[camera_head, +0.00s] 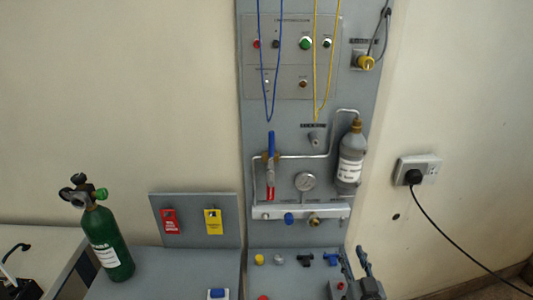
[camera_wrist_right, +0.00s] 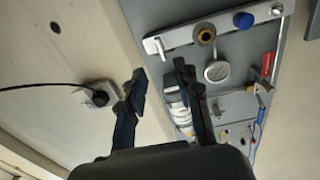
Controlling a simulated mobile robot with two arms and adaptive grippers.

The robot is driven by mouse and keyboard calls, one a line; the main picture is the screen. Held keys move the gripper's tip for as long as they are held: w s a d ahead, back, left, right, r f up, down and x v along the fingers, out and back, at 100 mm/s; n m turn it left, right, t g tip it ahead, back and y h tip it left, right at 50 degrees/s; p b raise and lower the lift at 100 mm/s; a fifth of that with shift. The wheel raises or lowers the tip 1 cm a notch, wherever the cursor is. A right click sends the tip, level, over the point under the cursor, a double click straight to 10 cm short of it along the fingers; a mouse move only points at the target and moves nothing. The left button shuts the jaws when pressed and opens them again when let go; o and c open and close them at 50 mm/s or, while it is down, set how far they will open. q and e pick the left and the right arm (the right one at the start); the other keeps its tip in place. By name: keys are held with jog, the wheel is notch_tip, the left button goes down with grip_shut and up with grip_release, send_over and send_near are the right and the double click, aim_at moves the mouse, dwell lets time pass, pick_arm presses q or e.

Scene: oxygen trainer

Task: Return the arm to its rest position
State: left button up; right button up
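My right gripper (camera_head: 357,264) is at the lower right of the head view, in front of the grey panel's lower right edge. In the right wrist view my right gripper (camera_wrist_right: 160,78) has its two dark fingers spread apart, with nothing held between them. Seen past the fingers are the grey panel and the pale wall. My left gripper cannot be made out in the head view.
The grey panel (camera_head: 290,120) carries a blue-handled valve (camera_head: 271,145), a gauge (camera_head: 305,182) and a grey bottle (camera_head: 350,160). A green cylinder (camera_head: 108,245) stands at the left. A black cable hangs from the wall socket (camera_head: 420,168) at the right.

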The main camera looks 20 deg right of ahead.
jog(key=s+a+f+n+g+y, duration=0.3)
jog(key=s+a+f+g+y, duration=0.1)
jog(key=s+a+f+g, duration=0.45)
jog(key=s+a+n+g, duration=0.1)
jog(key=s+a+g, duration=0.2)
jog(key=s, duration=0.4)
jog(key=s+a+n+g, duration=0.1)
jog(key=s+a+g, duration=0.2)
jog(key=s, duration=0.5)
notch_tip(320, 180, down, 26)
jog(key=s, duration=0.1)
jog(key=s+d+f+g, duration=0.2)
jog(key=s+d+f, duration=0.1)
jog(key=s+f, duration=1.2)
jog(key=shift+s+f, duration=0.35)
jog(key=shift+s, duration=0.45)
jog(key=shift+d, duration=0.1)
